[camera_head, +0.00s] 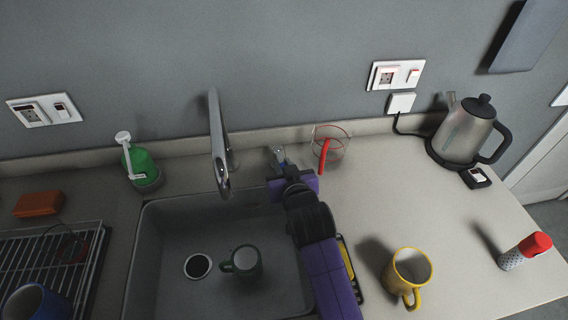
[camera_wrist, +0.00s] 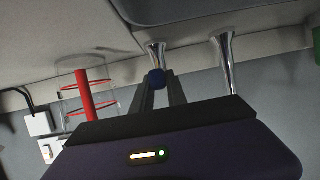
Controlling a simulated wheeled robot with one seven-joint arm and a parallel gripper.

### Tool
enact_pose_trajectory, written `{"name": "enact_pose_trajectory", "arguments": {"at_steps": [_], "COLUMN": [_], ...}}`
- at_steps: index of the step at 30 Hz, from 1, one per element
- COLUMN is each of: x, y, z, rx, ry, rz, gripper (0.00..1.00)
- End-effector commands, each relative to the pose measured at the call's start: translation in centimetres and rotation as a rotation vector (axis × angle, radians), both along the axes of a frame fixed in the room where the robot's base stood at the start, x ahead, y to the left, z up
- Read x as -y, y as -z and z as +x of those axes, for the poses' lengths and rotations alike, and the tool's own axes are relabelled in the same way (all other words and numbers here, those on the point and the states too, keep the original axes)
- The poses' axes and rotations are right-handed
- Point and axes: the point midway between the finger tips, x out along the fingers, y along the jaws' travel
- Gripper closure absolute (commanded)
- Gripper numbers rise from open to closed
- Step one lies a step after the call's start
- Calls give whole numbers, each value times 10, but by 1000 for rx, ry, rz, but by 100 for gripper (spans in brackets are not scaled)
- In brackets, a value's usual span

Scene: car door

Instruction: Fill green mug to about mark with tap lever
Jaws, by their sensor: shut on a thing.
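The green mug (camera_head: 248,264) stands upright in the sink (camera_head: 170,225), right of the drain, its handle to the left. Its inside looks pale, and I cannot make out a mark or water level. The chrome tap (camera_head: 217,140) rises behind the sink, its spout over the basin; no stream of water shows. It also shows in the wrist view (camera_wrist: 226,62). The tap lever (camera_wrist: 156,52), a chrome post with a blue knob, is left of the tap in the wrist view. My gripper (camera_wrist: 158,84) is shut on the blue knob; in the head view (camera_head: 280,160) it is right of the tap.
A clear jug with red handle (camera_head: 325,152) stands close right of my gripper. A kettle (camera_head: 465,130), yellow mug (camera_head: 408,272) and red-capped shaker (camera_head: 525,251) are on the right counter. A green soap bottle (camera_head: 141,166), orange sponge (camera_head: 38,204) and rack with blue mug (camera_head: 38,303) are left.

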Motion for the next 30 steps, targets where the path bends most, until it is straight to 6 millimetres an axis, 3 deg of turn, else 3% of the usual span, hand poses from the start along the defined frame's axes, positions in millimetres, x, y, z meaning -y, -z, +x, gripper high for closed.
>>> {"name": "enact_pose_trajectory", "arguments": {"at_steps": [18,19,22,30], "x": [-6,-6,-6,-6], "y": [2,2,1,0], "z": [-2,-2,-2,-2], "rx": [0,0,0,2], "ry": [79,79,78,78], "rz": [0,0,0,0], "gripper": [100,78,60,60]}}
